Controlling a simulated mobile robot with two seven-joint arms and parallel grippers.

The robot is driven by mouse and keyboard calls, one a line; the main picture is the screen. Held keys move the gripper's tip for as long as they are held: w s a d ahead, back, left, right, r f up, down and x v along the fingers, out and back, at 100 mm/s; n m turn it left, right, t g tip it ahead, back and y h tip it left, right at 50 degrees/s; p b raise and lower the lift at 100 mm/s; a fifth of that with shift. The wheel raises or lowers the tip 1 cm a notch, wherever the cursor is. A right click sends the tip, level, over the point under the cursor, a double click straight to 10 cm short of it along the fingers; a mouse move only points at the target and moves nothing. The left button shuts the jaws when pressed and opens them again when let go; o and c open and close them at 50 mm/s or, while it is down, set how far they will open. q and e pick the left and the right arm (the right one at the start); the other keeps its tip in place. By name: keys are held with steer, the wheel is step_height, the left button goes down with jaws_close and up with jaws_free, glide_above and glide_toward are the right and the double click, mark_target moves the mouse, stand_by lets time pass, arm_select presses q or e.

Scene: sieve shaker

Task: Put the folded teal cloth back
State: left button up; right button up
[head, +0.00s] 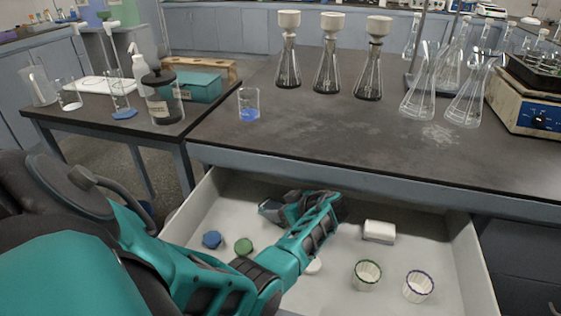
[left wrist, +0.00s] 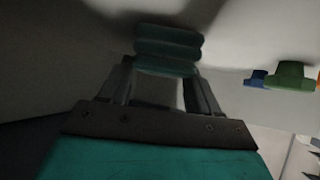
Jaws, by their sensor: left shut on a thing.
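The folded teal cloth (left wrist: 168,48) shows in the left wrist view as a small stack of rounded layers between my fingertips. My left gripper (left wrist: 165,72) is shut on it. In the head view my left gripper (head: 274,207) is inside the open drawer (head: 202,200), near its back left part, with the hand pointing left. The cloth is hard to tell apart from the fingers there. In the wrist view the cloth is close to a pale drawer surface; I cannot tell whether it touches. My right gripper is not in view.
The drawer also holds a blue cap (head: 212,240), a green cap (head: 243,246), a white block (head: 379,231) and two ribbed cups (head: 367,275). Flasks with funnels (head: 327,70) and a beaker (head: 249,105) stand on the bench above.

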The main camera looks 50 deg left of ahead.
arm_select(q)
steer(key=shift+f, duration=0.25)
steer(key=o, duration=1.2)
steer(key=shift+r, duration=0.1)
steer(key=shift+c, duration=0.2)
steer(key=shift+r, duration=0.2)
steer(key=shift+d+r, duration=0.2)
steer(key=shift+d, duration=0.2)
steer(key=p+v, duration=0.2)
steer(key=v, duration=0.9)
